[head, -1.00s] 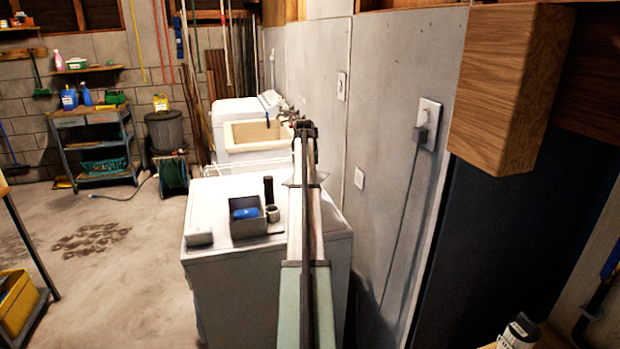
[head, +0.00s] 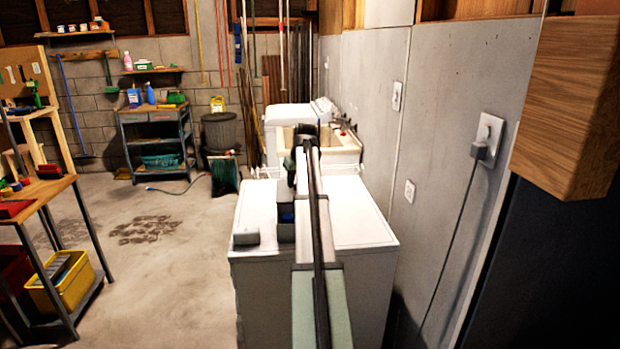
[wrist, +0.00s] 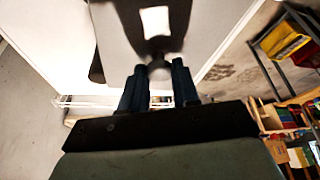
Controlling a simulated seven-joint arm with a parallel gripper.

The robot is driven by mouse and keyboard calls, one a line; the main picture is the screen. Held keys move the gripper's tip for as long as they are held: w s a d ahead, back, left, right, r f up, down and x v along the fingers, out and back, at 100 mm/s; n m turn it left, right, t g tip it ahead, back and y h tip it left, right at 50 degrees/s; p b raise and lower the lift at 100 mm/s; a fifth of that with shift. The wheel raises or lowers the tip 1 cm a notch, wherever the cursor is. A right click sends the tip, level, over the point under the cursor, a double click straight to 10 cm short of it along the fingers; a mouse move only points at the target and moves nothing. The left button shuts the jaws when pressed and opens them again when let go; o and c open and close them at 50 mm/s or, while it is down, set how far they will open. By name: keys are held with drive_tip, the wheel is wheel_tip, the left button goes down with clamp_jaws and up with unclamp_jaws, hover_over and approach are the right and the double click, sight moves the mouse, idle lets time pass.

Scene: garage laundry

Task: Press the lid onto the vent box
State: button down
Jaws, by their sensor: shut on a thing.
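The vent box (head: 286,232) is a small grey open box on top of the white washer. A bit of blue shows in it (head: 286,214); my arm hides its right part. In the head view my arm hides the fingertips and the lid. I cannot tell how far the lid is from the box.
A small grey block (head: 247,226) lies on the washer top (head: 345,220) left of the box. The washer's right part is bare. The grey wall (head: 440,150) stands close on the right, with outlets. A sink (head: 335,152) is behind. A workbench (head: 45,190) is at the left.

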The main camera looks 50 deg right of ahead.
sight(295, 192)
drive_tip(key=shift+w+a+f, duration=0.1)
drive_tip(key=shift+a, duration=0.45)
drive_tip(key=shift+f, duration=3.05)
drive_tip(key=shift+f, duration=0.65)
idle(0.3)
drive_tip(key=shift+c, duration=1.3)
unclamp_jaws()
drive_tip(key=shift+r, duration=0.2)
drive_tip(key=shift+r, duration=3.35)
